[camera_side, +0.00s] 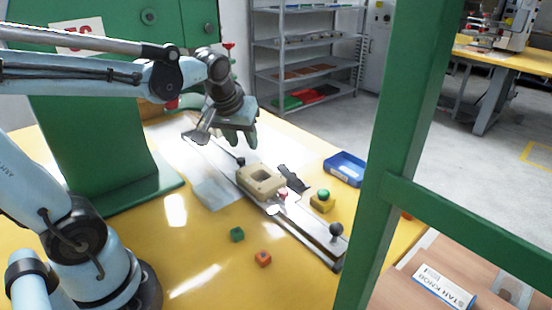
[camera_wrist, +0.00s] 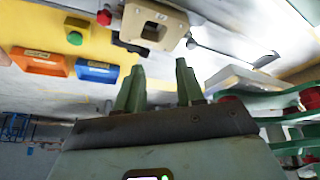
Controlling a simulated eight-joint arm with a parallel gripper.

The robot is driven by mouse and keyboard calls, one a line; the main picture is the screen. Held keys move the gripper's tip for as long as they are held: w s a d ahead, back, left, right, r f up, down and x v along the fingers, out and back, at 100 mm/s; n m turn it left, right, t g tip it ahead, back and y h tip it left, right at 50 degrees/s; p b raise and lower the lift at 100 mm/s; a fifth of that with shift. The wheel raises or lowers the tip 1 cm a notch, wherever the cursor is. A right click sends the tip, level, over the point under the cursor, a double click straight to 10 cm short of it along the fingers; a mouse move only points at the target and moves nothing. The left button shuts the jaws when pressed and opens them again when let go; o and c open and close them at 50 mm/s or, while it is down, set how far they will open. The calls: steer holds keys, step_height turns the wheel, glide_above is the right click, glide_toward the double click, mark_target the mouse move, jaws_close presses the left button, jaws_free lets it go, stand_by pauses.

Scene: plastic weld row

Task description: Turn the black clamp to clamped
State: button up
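A beige block (camera_side: 262,181) with a square opening sits on the metal rail; it also shows in the wrist view (camera_wrist: 155,24). A black knob (camera_side: 240,161) stands at the block's far-left end, and a dark knob on a metal lever (camera_wrist: 191,43) shows beside the block in the wrist view. A flat black piece (camera_side: 292,178) lies along the block's right side. I cannot tell for certain which is the black clamp, nor its setting. My gripper (camera_side: 239,139) is above the rail, behind and left of the block, apart from it. Its fingers (camera_wrist: 158,82) are spread and empty.
A red knob (camera_side: 283,194) is at the block's near end. A yellow box with a green button (camera_side: 323,195) and a blue bin (camera_side: 346,168) stand right. A green post (camera_side: 400,150) hides part of the table.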

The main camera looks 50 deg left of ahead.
steer(key=s+d+f+m+t+h, duration=0.2)
steer(key=s+d+m, duration=0.3)
steer(key=d, duration=0.3)
steer(key=shift+m+t+h, duration=0.3)
steer(key=shift+m, duration=0.6)
steer(key=shift+s+f, duration=0.1)
